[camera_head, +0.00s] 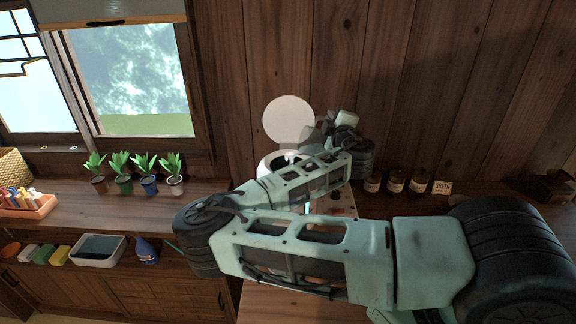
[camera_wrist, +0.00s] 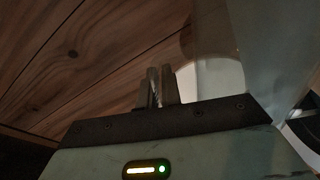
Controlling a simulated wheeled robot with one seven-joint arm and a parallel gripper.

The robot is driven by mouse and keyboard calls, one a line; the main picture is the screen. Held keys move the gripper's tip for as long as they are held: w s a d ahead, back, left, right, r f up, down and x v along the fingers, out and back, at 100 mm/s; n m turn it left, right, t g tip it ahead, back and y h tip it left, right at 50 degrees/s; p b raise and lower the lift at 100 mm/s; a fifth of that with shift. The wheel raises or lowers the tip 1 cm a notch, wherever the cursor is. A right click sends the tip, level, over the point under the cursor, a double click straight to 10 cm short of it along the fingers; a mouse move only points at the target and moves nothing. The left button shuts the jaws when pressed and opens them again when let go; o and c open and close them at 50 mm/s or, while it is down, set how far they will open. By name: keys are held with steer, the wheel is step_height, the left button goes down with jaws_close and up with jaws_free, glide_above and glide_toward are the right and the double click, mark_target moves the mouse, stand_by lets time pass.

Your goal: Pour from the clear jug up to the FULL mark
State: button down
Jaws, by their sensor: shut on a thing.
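My gripper (camera_wrist: 157,86) is shut on the clear jug (camera_wrist: 212,32); its fingers close on a thin upright part, seemingly the handle. In the wrist view the jug's see-through wall rises to the right of the fingers. In the head view my gripper (camera_head: 328,132) is at the back wall, above and right of a white round vessel (camera_head: 266,164). This vessel has a dark opening and a raised round white lid (camera_head: 288,120). My arm covers most of its front. I cannot make out the FULL mark or the water level.
Several small potted plants (camera_head: 148,184) line the counter at left. A white basin (camera_head: 98,250) and a blue bottle (camera_head: 146,251) are on the lower shelf. The wooden wall is close behind.

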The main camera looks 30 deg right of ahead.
steer(key=shift+w+a+n, duration=0.25)
steer(key=shift+a+n, duration=0.05)
steer(key=shift+a, duration=0.25)
steer(key=shift+w+a+n, duration=0.25)
steer(key=shift+a+n, duration=0.05)
steer(key=shift+a, duration=0.2)
stand_by(1.8)
